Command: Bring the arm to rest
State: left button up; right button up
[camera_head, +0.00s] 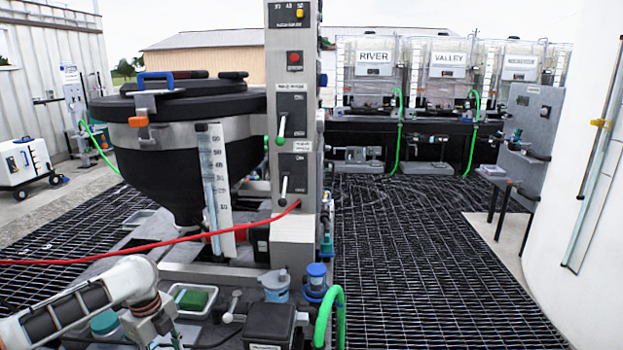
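My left arm (95,303) comes in low from the left edge, white with dark ribbed sections. Its far end bends down near the bottom edge, beside a small tray with a green pad (192,299). No fingertips of my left gripper can be made out there. My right arm and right gripper are not in view. No held object shows.
A black lidded tank (185,140) and a grey control column (293,120) stand ahead. A red hose (150,247) crosses at left. Blue-capped bottles (316,278) and a green hose (329,315) are near the front. Open grating (430,260) lies right of the column.

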pick_arm(q)
jog(key=s+d+f+n+t+h, duration=0.25)
jog(key=s+d+f+n, duration=0.2)
jog(key=d+f, duration=0.5)
jog(key=s+d+f+n+t+h, duration=0.2)
jog(key=s+d+f+n+h, duration=0.3)
jog(key=d, duration=0.8)
jog(key=s+a+n+t+y, duration=0.2)
jog(key=s+a+n+t, duration=0.1)
jog(key=s, duration=0.4)
jog(key=s+a+n+t+y, duration=0.3)
jog(key=s+a+n, duration=0.2)
jog(key=s+n, duration=0.1)
jog(key=shift+s+a+f, duration=0.4)
jog(key=shift+s, duration=0.5)
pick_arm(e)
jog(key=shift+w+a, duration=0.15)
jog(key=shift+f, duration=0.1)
pick_arm(q)
jog(key=shift+o, duration=0.4)
